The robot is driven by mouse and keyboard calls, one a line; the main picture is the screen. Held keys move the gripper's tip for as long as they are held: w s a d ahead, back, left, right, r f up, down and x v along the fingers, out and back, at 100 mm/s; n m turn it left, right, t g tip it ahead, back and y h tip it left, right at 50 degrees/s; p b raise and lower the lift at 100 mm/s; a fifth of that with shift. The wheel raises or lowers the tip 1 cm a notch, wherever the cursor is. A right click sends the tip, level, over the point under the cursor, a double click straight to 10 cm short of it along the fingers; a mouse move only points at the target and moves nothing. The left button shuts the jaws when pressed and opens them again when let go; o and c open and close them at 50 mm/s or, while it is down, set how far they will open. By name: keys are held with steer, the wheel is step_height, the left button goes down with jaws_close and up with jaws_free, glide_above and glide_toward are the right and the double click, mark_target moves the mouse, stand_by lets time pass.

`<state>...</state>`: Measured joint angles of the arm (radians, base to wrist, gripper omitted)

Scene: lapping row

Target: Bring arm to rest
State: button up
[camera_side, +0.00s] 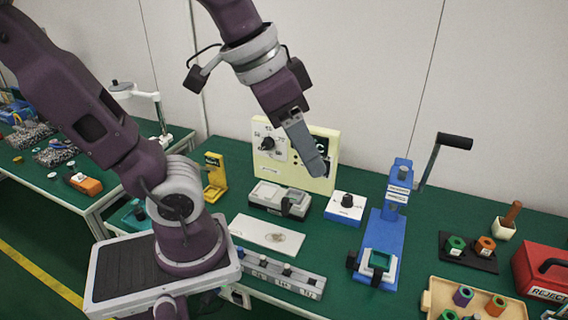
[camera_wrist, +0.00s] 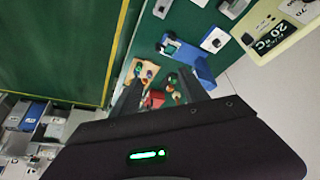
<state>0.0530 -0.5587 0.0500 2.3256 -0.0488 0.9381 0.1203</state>
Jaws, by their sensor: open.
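My gripper (camera_side: 316,168) hangs above the green table, in front of the cream panel with a dial (camera_side: 325,145). In the side view its fingers line up and look like one grey bar. In the wrist view the two dark fingers of my gripper (camera_wrist: 158,88) stand apart, with the tray and pegs showing far off between them. Nothing is held between them. The fingertips look clear of the table and its objects.
A blue press with a lever (camera_side: 385,235) stands right of my gripper. A grey device (camera_side: 280,198), a white box with a black knob (camera_side: 346,208) and a yellow stand (camera_side: 214,176) are nearby. A tan tray (camera_side: 430,300) and red reject bin (camera_side: 540,272) lie at right.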

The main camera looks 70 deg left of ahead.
steer(key=shift+n+t+y, duration=0.3)
steer(key=shift+n+y, duration=0.1)
steer(key=shift+n, duration=0.2)
steer(key=s+f, duration=0.1)
steer(key=s, duration=0.1)
steer(key=s+a+f, duration=0.1)
steer(key=s+f, duration=0.1)
steer(key=shift+s, duration=0.15)
stand_by(0.4)
